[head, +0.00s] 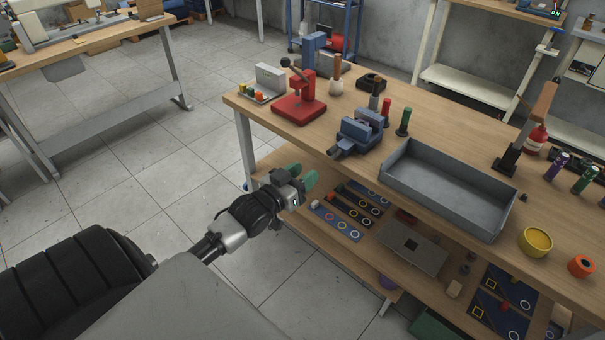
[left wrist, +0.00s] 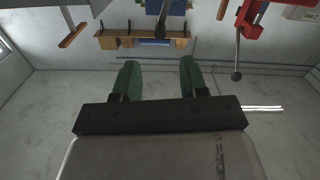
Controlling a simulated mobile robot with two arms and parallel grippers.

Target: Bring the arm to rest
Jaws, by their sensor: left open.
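My left gripper (head: 300,181) has green fingers and is in front of the workbench's near left edge, lower than the bench top. In the left wrist view its two green fingers (left wrist: 159,78) stand apart with nothing between them, so it is open and empty. My left arm reaches in from the lower left of the head view. My right gripper is not in either view.
The wooden workbench (head: 340,108) carries a red press (head: 299,104), a blue vise (head: 360,135), a grey metal tray (head: 440,194) and a yellow pot (head: 536,241). A lower shelf holds several dark strips with coloured rings. Open tiled floor (head: 160,160) lies left of the bench.

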